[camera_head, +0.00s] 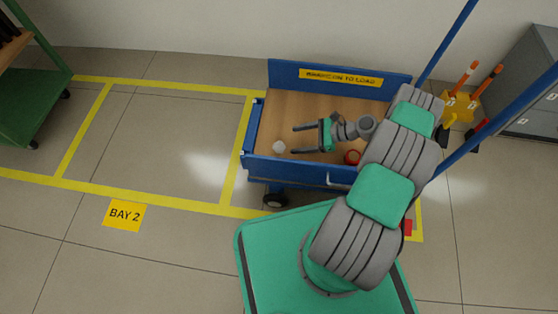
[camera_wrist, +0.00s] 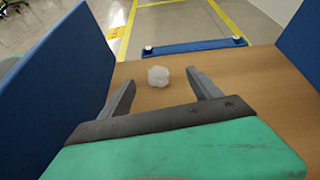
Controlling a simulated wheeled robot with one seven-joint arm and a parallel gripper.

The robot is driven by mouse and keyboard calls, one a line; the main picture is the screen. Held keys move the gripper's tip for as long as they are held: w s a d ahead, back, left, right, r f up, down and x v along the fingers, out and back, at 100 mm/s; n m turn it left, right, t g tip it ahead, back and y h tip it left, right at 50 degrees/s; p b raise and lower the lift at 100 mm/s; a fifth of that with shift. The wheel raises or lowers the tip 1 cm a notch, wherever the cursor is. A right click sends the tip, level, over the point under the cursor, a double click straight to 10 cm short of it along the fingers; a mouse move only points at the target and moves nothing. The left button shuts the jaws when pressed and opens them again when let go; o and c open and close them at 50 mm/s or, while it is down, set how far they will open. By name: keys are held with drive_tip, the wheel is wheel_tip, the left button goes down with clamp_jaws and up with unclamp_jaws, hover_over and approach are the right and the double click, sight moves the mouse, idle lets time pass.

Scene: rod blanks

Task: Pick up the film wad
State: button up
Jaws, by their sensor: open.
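The film wad (camera_head: 279,147) is a small whitish crumpled lump on the wooden deck of the blue cart (camera_head: 300,172), near its left end. In the wrist view the film wad (camera_wrist: 158,76) lies just beyond the fingertips, roughly midway between them. My gripper (camera_head: 293,139) reaches in from the right with its fingers pointing left, a little short of the wad. It also shows in the wrist view (camera_wrist: 160,82), open, with nothing between its fingers.
A red round object (camera_head: 353,157) lies on the deck below my wrist. Blue side walls flank the deck; a low blue end board (camera_wrist: 195,46) lies beyond the wad. A yellow stand (camera_head: 459,107) and grey cabinet (camera_head: 533,85) are at right. Bay 2 floor (camera_head: 155,130) is clear.

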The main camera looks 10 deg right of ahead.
sight(285, 146)
drive_tip(key=f, duration=0.1)
drive_tip(key=f+m, duration=0.1)
drive_tip(key=f, duration=0.1)
drive_tip(key=shift+s, duration=0.35)
drive_tip(key=shift+a+f+t+y+b, duration=0.15)
drive_tip(key=shift+a+t+y+b, duration=0.15)
drive_tip(key=shift+a+t, duration=0.1)
drive_tip(key=b+x, duration=0.2)
drive_tip(key=x, duration=0.5)
drive_tip(key=shift+b, duration=0.3)
drive_tip(key=shift+c, duration=0.5)
drive_tip(key=c, duration=1.3)
drive_tip(key=shift+o, duration=0.2)
